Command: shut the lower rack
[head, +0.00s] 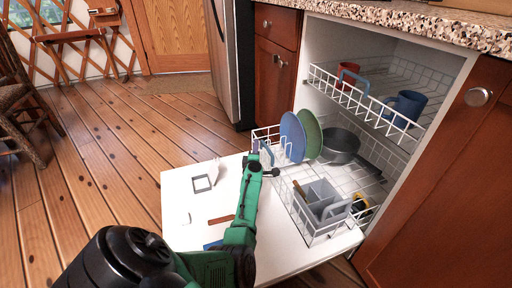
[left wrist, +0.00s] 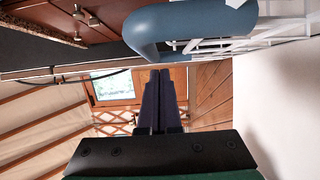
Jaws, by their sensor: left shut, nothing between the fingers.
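The lower rack (head: 312,232) is a white wire basket, pulled out over the open dishwasher door (head: 185,232). It carries a blue plate (head: 291,138), a green plate (head: 313,134), a dark pot (head: 341,146) and a grey cutlery basket (head: 321,198). My left gripper (head: 257,149) is at the rack's front edge, close beside its blue-grey handle (head: 268,151). Its dark fingers (left wrist: 160,98) are shut and empty in the left wrist view, where the handle (left wrist: 190,22) looms large above them. I cannot tell whether they touch it. My right gripper is not in view.
The upper rack (head: 372,107) is inside the cabinet with a red mug (head: 347,76) and a blue mug (head: 406,106). Small items, including a brown bar (head: 221,219), lie on the door. Open wooden floor (head: 120,165) is on the left.

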